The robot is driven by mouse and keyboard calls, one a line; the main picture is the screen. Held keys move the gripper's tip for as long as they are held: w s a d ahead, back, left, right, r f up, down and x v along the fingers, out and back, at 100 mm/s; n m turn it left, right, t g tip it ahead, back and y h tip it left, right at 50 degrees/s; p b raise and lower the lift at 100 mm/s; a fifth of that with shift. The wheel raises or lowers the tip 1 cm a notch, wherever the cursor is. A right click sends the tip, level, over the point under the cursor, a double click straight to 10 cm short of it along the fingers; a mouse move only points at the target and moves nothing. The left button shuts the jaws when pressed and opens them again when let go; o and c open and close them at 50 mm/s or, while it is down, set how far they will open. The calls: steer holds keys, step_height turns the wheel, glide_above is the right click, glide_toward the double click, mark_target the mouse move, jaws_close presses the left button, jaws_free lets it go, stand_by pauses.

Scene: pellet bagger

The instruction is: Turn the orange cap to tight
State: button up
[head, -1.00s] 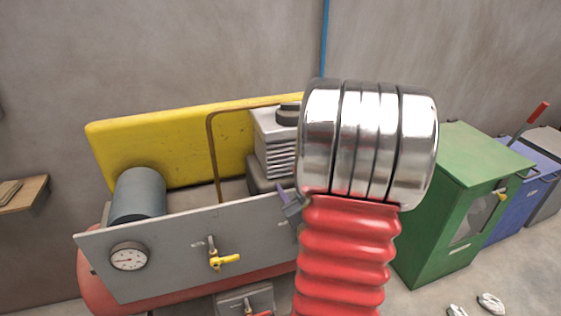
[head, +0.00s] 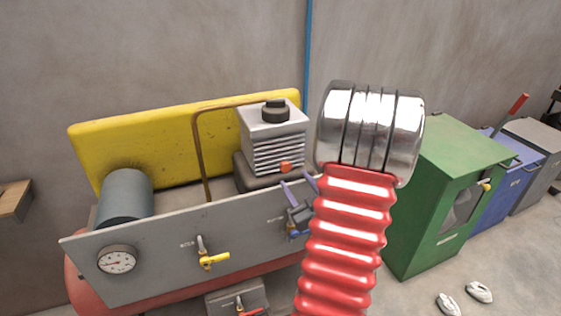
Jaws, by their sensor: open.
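The small orange cap (head: 285,167) sits at the lower right of the grey finned block, on or by its dark base. My gripper (head: 298,184) has two purple fingers, spread open and empty. It is just below and right of the cap and appears apart from it, though the depth between them is hard to judge. My red ribbed arm and its chrome joint hide what lies right of the gripper. Any marking for tight cannot be made out.
The finned block (head: 275,142) with a black knob stands before a yellow panel (head: 130,145). A grey front panel (head: 150,262) carries a gauge (head: 117,260), a yellow-handled valve (head: 213,260) and a blue-handled valve (head: 298,234). A brown pipe (head: 198,155) arches left of the block. A green cabinet (head: 415,230) stands right.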

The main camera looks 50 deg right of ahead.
mark_target(285, 165)
steer(key=x, duration=1.2)
steer(key=shift+w+d, duration=0.2)
steer(key=shift+w, duration=0.15)
steer(key=c, duration=1)
steer(key=shift+m, duration=0.4)
steer(key=m, duration=0.4)
steer(key=shift+m, duration=2.1)
steer(key=shift+s, duration=0.1)
